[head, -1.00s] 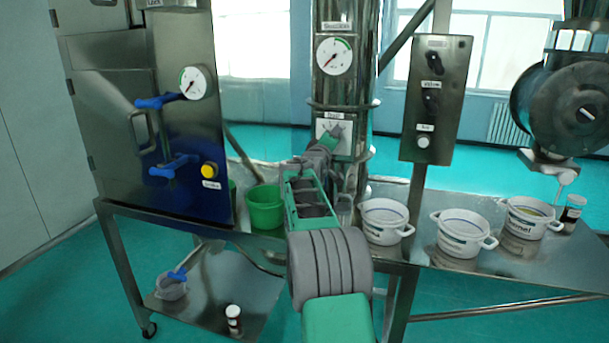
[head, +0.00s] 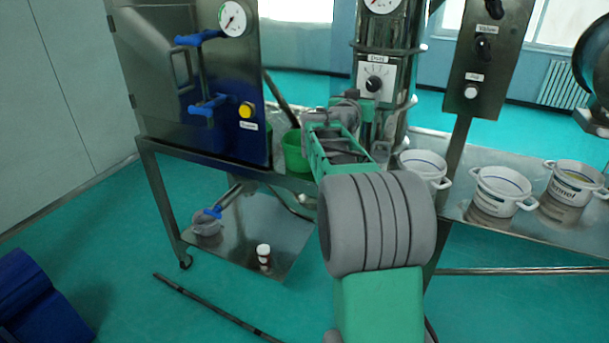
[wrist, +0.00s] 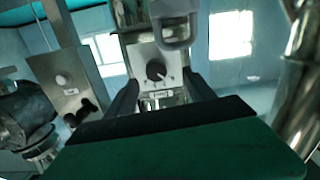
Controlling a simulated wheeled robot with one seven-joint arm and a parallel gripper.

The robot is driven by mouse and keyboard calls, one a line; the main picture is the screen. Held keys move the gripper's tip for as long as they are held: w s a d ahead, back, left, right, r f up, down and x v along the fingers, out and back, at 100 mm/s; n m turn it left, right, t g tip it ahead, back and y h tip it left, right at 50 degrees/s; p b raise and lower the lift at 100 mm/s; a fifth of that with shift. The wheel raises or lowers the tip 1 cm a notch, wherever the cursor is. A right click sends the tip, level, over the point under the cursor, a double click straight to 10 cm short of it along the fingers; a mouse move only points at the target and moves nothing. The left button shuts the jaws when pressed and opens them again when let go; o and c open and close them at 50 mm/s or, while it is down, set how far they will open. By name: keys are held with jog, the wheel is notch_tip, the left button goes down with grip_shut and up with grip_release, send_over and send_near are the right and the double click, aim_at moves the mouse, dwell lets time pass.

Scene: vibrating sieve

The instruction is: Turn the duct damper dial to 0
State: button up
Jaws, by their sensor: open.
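The damper dial (head: 375,84) is a black round knob on a white plate, on the front of the steel duct. In the head view it is uncovered; its number marks are too small to read. In the wrist view the dial (wrist: 156,70) shows between my fingers and beyond them, with a light pointer mark toward its lower right. My gripper (wrist: 163,92) is open and empty, with its dark fingers apart. In the head view my gripper (head: 366,108) is just below the dial, with a visible gap; the fingertips are hard to make out.
A blue-handled steel cabinet (head: 190,110) stands left of the duct. A green bucket (head: 294,152) and white pots (head: 502,190) stand on the steel table. A switch panel (head: 485,60) on a post stands to the right. A dark bar (head: 215,307) lies on the floor.

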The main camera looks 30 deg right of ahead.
jog(key=s+a+f+n+y, duration=0.1)
jog(key=s+a+f+y, duration=0.1)
jog(key=a+f, duration=0.2)
jog(key=s+a+f+n+g+y, duration=0.1)
jog(key=s+a+f+n+y, duration=0.1)
jog(key=a, duration=0.8)
jog(key=s+a+f+n+y, duration=0.1)
jog(key=s+a+f+y, duration=0.2)
jog(key=a+f, duration=0.4)
jog(key=shift+a+g+y+b, duration=0.4)
jog(key=shift+a+y+b, duration=0.05)
jog(key=shift+y, duration=0.25)
jog(key=s+a+f+n+g+y, duration=0.25)
jog(key=s+a+f+g, duration=0.35)
jog(key=s+f, duration=0.65)
jog(key=s+a+f+n+g+y, duration=0.15)
jog(key=s+a+f, duration=0.25)
jog(key=s+a, duration=0.55)
jog(key=shift+n+t+y, duration=0.6)
jog(key=shift+n+t, duration=0.2)
jog(key=shift+t, duration=0.15)
jog(key=a+r, duration=0.1)
jog(key=s+a+r, duration=0.1)
jog(key=a+r, duration=0.1)
jog(key=shift+r, duration=0.25)
